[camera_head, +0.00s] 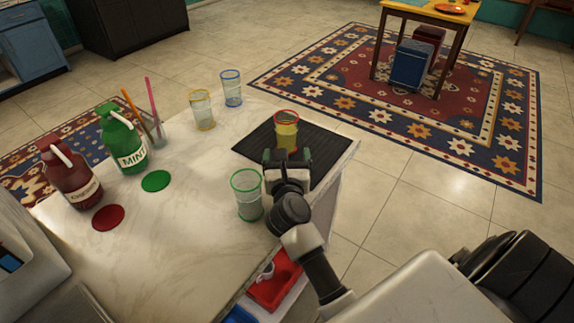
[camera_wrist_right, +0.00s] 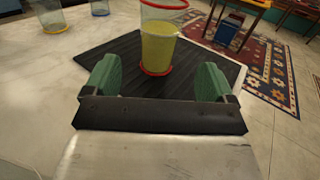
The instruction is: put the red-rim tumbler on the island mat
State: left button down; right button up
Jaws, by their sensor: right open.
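The red-rim tumbler (camera_head: 286,131) holds a yellow-green liquid and stands upright on the dark island mat (camera_head: 325,160). In the right wrist view the tumbler (camera_wrist_right: 158,42) stands on the mat (camera_wrist_right: 112,55), just beyond my fingertips. My right gripper (camera_head: 288,157) is at the near side of the tumbler, low over the mat. In the right wrist view its green finger pads (camera_wrist_right: 158,80) are wide apart with nothing between them. My left gripper is not in view.
A green-rim tumbler (camera_head: 247,196) stands close left of my right arm. Yellow-rim (camera_head: 201,110) and blue-rim (camera_head: 231,89) tumblers stand farther back. Red (camera_head: 70,175) and green (camera_head: 123,142) bottles are at left. The counter's right edge is near the mat.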

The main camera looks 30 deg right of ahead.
jog(key=shift+v, duration=1.55)
